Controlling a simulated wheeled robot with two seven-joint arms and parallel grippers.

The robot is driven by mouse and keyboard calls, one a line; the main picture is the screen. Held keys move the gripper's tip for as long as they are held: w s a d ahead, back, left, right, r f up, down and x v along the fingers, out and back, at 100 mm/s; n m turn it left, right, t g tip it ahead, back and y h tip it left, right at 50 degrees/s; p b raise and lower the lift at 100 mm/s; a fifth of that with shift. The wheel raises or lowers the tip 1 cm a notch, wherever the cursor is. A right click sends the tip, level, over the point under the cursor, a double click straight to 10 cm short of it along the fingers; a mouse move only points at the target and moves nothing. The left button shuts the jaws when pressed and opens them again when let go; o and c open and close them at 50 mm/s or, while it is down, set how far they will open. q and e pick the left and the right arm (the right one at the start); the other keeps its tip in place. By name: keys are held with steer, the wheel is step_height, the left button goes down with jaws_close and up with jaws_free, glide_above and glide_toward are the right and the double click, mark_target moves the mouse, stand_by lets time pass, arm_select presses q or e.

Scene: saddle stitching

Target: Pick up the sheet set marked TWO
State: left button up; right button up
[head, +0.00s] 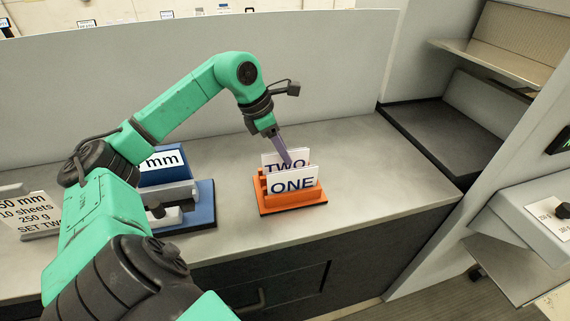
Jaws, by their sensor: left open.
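The white sheet set marked TWO (270,159) stands upright in an orange holder (293,206) on the grey counter. The set marked ONE (293,184) stands in front of it and hides the lower part of TWO. My left gripper (288,161) points down at the TWO set, with its fingers over the upper part of its face. The jaws are open. I cannot tell whether the fingers touch the sheets or straddle them. My right gripper is not in view.
A blue device (205,212) with a "mm" label stands left of the holder, partly behind my arm. A sign (30,212) reading "10 sheets, 250 g" is at the far left. The counter (365,170) is clear right of the holder. A low wall (330,60) runs behind.

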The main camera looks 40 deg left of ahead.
mark_target(285, 165)
arm_select(q)
steer(key=shift+x, duration=0.9)
steer(key=shift+f, duration=0.3)
jaws_close()
